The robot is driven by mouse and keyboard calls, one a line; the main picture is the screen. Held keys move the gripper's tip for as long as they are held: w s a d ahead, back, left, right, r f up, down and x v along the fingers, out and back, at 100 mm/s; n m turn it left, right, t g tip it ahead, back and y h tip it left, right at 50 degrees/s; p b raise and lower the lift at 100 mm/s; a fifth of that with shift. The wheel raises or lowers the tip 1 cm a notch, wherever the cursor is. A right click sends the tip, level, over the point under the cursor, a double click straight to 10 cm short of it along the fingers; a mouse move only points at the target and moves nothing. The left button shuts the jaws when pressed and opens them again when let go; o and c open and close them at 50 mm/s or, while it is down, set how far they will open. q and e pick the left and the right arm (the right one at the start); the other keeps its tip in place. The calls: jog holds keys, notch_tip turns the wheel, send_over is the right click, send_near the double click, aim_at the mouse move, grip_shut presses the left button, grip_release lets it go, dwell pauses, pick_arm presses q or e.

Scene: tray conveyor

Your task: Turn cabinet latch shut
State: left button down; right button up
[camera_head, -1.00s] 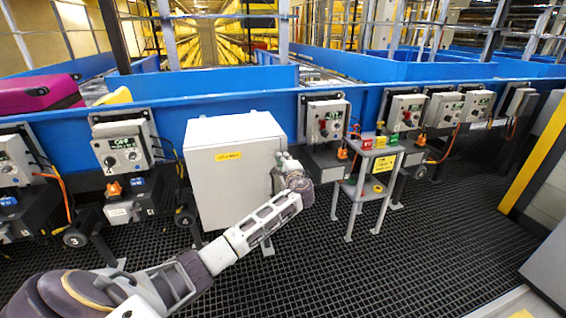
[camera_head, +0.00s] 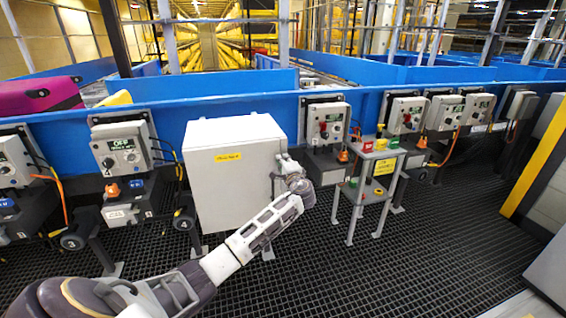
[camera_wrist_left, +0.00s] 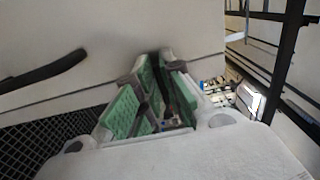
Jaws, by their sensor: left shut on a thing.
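The pale grey cabinet (camera_head: 230,190) with a yellow label stands in front of the blue conveyor frame. My left gripper (camera_head: 283,162) is at the upper part of its right edge, at the latch. In the left wrist view the green-padded fingers (camera_wrist_left: 158,95) are close together, with a dark piece (camera_wrist_left: 161,92), likely the latch handle, between them. The pale cabinet panel (camera_wrist_left: 110,40) fills the upper left there. The latch's exact angle is hidden by the gripper. My right gripper is not in view.
Control boxes (camera_head: 125,147) line the blue rail (camera_head: 360,100). A small grey stand (camera_head: 378,153) with coloured parts stands right of my gripper. A black handle (camera_wrist_left: 42,72) shows at the left of the wrist view. The dark grated floor (camera_head: 330,270) is clear in front.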

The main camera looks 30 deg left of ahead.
pick_arm(q)
jog(key=shift+f, duration=0.2)
jog(key=c, duration=1.5)
grip_release()
jog(key=shift+c, duration=0.2)
jog(key=shift+r, duration=0.1)
jog(key=shift+d, duration=0.1)
jog(key=v, duration=1.2)
